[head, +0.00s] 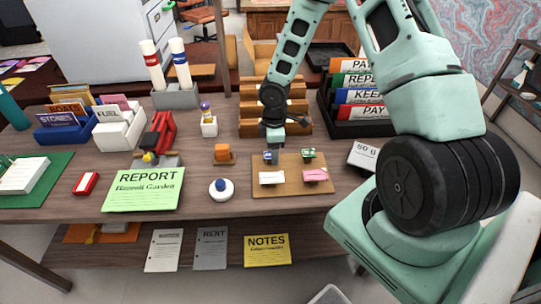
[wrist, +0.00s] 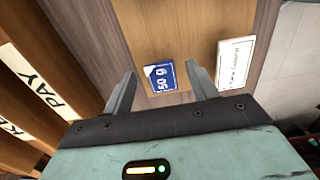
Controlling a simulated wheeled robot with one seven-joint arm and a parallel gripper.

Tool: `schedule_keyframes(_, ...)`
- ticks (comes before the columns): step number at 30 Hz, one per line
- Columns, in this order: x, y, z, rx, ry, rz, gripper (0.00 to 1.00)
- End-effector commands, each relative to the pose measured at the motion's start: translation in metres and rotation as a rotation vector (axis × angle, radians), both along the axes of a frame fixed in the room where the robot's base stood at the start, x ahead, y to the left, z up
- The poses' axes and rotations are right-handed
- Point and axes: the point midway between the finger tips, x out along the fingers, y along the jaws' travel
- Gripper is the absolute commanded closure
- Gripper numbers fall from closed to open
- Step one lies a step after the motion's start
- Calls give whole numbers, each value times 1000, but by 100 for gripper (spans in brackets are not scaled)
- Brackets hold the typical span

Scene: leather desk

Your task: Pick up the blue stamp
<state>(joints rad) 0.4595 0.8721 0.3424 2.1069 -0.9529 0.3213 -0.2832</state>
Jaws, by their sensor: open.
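The blue stamp (wrist: 159,78) with white print lies flat on the light brown board, between and just beyond my fingertips in the wrist view. In the head view a small part of the blue stamp (head: 267,155) shows at the back left of the board (head: 290,188), the rest being hidden by my gripper. My gripper (head: 274,142) is over it, pointing down. In the wrist view my gripper (wrist: 161,76) is open and empty, one finger on each side of the stamp. I cannot tell the exact height gap.
A white stamp (head: 271,178), a pink stamp (head: 315,175) and a green stamp (head: 308,154) share the board. Wooden trays (head: 249,120) and a black binder rack (head: 352,130) stand behind. A round blue-topped object (head: 221,189) sits to the left.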

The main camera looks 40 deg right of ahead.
Motion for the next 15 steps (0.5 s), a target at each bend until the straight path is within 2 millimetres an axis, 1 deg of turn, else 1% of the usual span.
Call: schedule_keyframes(15, 0, 0, -5, 0, 0, 0, 42)
